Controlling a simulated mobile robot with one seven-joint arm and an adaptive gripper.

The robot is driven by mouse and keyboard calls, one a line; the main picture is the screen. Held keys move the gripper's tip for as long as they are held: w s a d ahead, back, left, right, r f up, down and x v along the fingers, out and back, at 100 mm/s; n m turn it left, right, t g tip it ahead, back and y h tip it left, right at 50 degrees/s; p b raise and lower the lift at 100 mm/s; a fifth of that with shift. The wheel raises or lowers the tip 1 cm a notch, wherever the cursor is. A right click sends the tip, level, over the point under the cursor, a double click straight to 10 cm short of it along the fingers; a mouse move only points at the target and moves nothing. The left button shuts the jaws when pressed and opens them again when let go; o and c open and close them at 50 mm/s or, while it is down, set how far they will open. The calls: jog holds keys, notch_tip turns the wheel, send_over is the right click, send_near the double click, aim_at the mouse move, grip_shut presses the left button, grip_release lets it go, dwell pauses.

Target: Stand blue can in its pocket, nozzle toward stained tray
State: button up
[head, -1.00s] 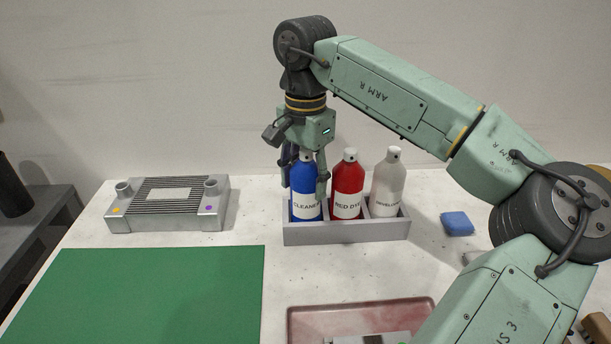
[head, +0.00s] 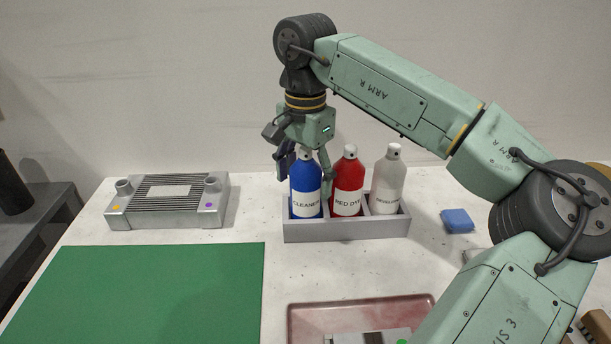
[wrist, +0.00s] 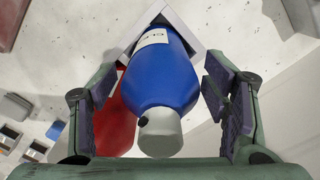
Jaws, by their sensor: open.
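The blue can (head: 305,190), labelled CLEANER, stands upright in the left pocket of the grey rack (head: 345,231). My gripper (head: 306,178) is open, with one finger on each side of the can's upper part. In the wrist view the blue can (wrist: 163,75) lies between the spread fingers, with a gap on both sides. A dark nozzle spot (wrist: 143,121) is on the upper-left of its pale cap. The stained pinkish tray (head: 292,325) is at the front; its edge shows at the wrist view's upper left (wrist: 10,22).
A red can (head: 347,185) and a white can (head: 388,183) fill the other pockets, the red one close to my right finger. A blue sponge (head: 457,221) lies to the right. A grey finned block (head: 168,203) and a green mat (head: 150,295) are on the left.

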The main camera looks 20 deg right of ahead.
notch_tip(320, 180, up, 12)
jog(key=shift+r, duration=0.15)
dwell(2.4)
